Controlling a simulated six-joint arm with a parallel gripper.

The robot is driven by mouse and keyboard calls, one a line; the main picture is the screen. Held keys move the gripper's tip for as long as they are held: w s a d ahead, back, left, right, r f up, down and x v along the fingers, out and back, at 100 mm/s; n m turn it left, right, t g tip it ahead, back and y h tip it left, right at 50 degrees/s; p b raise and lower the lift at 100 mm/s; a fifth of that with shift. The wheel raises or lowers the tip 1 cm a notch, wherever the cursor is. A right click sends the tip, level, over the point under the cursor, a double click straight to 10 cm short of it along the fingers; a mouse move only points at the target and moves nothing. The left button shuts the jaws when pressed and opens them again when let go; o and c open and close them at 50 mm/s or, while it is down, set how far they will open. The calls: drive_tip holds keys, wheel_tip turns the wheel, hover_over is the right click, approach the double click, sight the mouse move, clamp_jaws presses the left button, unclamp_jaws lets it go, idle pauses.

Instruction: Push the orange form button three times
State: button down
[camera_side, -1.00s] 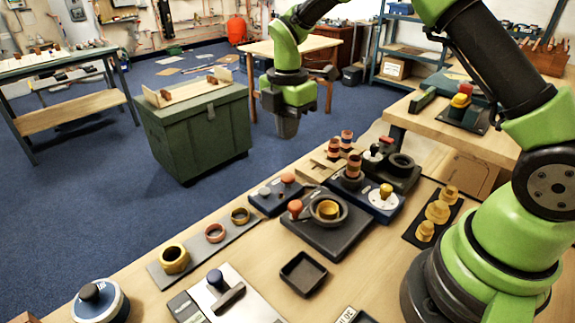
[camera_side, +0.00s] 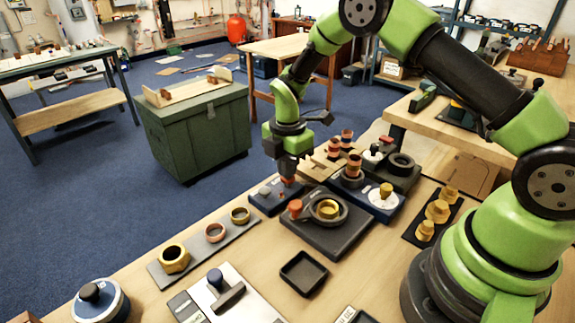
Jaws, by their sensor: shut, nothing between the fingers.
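My gripper (camera_side: 288,176) is shut and points down over the right part of a small dark blue box (camera_side: 262,203). The orange button on that box is mostly hidden by the fingertips; I cannot tell whether they touch it. A grey button (camera_side: 265,191) stands on the box's left part. A larger orange knob (camera_side: 295,208) stands upright on a dark base (camera_side: 325,240), just in front of the gripper. A grey ring with a brass ring (camera_side: 328,209) sits beside that knob. I see no readable label that marks either orange piece as the form button.
Copper-coloured stacked rings (camera_side: 353,165) and a blue base with a white disc (camera_side: 384,198) stand close to the right. A strip with several rings (camera_side: 215,233) lies to the left. An empty black tray (camera_side: 303,272) is in front.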

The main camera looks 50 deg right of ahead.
drive_tip(key=shift+f, duration=1.05)
drive_tip(key=shift+s, duration=0.1)
wheel_tip(320, 180, up, 14)
drive_tip(key=shift+r, duration=0.2)
